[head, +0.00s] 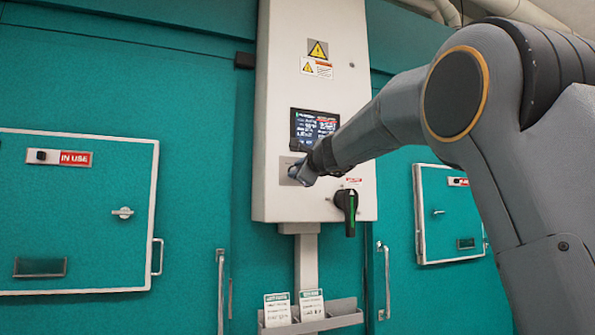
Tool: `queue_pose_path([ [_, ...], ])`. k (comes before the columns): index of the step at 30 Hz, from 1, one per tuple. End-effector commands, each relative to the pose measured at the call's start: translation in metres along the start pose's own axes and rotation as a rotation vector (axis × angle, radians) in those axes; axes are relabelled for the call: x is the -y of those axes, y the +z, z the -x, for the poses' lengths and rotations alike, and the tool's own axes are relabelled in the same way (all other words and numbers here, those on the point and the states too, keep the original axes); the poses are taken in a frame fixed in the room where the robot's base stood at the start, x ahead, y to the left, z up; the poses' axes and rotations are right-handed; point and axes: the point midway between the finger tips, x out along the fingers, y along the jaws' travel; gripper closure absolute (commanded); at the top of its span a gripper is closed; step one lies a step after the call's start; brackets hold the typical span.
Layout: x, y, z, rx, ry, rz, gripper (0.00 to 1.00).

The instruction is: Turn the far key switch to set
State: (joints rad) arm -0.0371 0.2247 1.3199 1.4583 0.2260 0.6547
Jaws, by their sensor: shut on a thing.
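The control cabinet (278,100) is a tall white box on the teal wall. Low on its front, left of centre, is a grey plate (285,163). My gripper (303,173) is at this plate, just below the lit screen (313,127), with its fingers shut. They are closed on the key switch at the plate, which they and the wrist mostly hide. I cannot read the switch's position or its markings.
A black rotary handle with a green stripe (346,207) hangs down right of my gripper, close to it. Below are a grey rack (345,317) with two cards. Framed doors (85,215) (450,215) stand on both sides, with upright handles (220,285) (385,285) between.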

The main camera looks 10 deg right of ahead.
Motion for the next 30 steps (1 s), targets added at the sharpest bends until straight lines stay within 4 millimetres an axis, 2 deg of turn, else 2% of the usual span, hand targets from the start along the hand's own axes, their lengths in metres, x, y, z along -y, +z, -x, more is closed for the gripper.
queue_pose_path([
  [1, -0.001, -0.001, 0.000, -0.001, 0.001, -0.001, 0.76],
  [4, -0.001, -0.001, 0.000, -0.001, 0.001, -0.001, 0.60],
  [16, 0.000, 0.000, 0.005, 0.000, 0.000, 0.001, 0.59],
  [30, -0.001, -0.001, 0.067, 0.000, 0.000, 0.000, 0.59],
])
